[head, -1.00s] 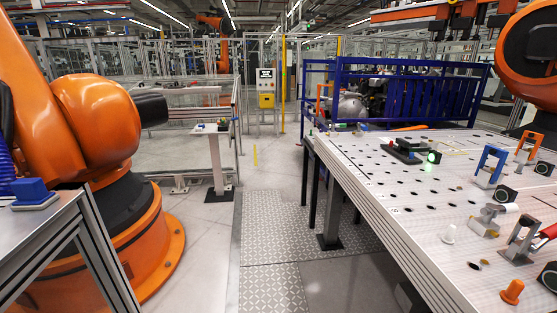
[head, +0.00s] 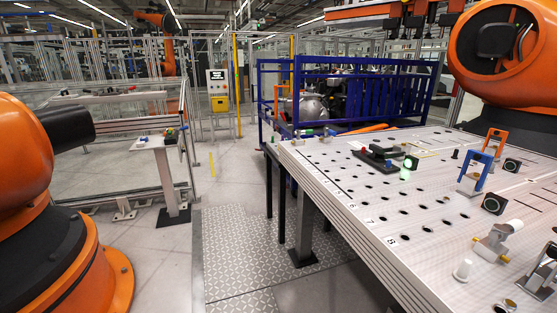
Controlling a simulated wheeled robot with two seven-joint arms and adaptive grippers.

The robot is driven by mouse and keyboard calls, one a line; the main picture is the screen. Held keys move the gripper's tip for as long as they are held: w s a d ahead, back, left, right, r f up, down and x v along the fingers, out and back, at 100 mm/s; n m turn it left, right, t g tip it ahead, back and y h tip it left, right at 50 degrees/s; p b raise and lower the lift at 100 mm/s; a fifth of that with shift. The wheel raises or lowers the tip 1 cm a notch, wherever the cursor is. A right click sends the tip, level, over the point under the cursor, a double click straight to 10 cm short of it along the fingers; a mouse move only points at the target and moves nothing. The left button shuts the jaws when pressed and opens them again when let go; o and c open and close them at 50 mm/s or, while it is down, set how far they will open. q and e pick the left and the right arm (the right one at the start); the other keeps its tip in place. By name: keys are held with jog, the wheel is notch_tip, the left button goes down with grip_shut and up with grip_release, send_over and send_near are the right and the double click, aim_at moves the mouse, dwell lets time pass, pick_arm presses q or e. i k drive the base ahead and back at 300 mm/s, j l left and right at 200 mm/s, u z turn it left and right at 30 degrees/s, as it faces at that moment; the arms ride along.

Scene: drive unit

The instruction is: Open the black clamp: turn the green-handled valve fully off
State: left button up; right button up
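A low black fixture (head: 376,158) with a red knob lies flat on the perforated worktable (head: 330,185) at the right; I cannot tell whether it is the black clamp. A small stand (head: 158,143) at the left carries tiny parts (head: 171,135) with green, blue and red on them. They are too small to tell whether one is the green-handled valve. A grey and black clamp-like part (head: 540,280) is partly cut off at the lower right edge. Neither of my grippers is in view.
An orange robot arm (head: 30,160) stands close at the left, another (head: 505,45) behind the table. A blue fence (head: 385,97) is behind the table. Patterned floor plates (head: 245,250) lie clear between stand and table.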

aim_at(298, 132)
jog(key=i+j+z, duration=0.5)
jog(key=i, duration=0.25)
jog(key=i+j, duration=0.2)
jog(key=j, duration=0.25)
jog(key=i+j+u, duration=0.1)
jog(key=j, duration=0.3)
jog(key=i+j, duration=0.35)
jog(key=i+j+u, duration=0.15)
jog(key=j, duration=0.35)
jog(key=i, duration=0.05)
